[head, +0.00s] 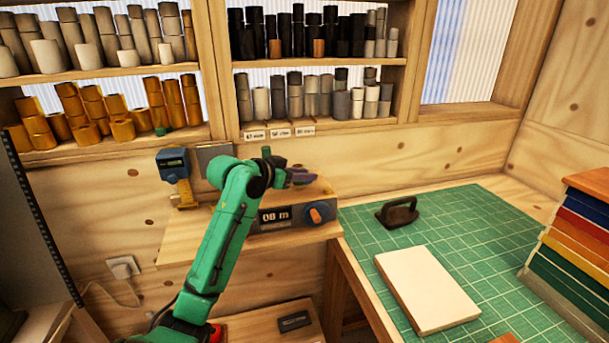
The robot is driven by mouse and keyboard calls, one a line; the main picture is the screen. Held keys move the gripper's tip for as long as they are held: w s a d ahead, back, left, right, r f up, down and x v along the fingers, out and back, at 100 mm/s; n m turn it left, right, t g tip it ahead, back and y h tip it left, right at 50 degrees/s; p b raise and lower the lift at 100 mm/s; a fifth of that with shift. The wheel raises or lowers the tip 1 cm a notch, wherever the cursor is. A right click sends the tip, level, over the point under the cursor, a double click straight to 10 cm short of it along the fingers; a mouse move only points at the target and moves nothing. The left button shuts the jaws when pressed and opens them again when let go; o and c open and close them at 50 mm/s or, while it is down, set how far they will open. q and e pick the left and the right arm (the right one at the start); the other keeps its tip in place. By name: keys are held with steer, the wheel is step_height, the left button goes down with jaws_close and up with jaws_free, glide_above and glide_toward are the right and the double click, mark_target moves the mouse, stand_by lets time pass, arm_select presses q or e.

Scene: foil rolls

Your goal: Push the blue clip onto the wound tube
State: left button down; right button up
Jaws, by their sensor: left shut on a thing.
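My left gripper (284,177) is at the end of the green arm, above the wooden top of the winder (285,217). It is shut on a small dark purplish thing (302,176). The thing is too small and too hidden to tell whether it is the blue clip. I cannot make out the wound tube; the wrist and arm hide part of the winder top. The winder front has a display reading "08 m" and an orange knob (317,214). My right gripper is not in view.
Shelves (318,126) with several rolls hang behind. On the right, the green mat (462,237) holds a dark handled tool (397,213) and a pale block (427,289), with stacked coloured boards (573,255) beside it.

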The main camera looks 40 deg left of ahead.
arm_select(q)
steer(key=shift+a, duration=0.15)
steer(key=c, duration=0.5)
jaws_free()
steer(key=shift+r, duration=0.1)
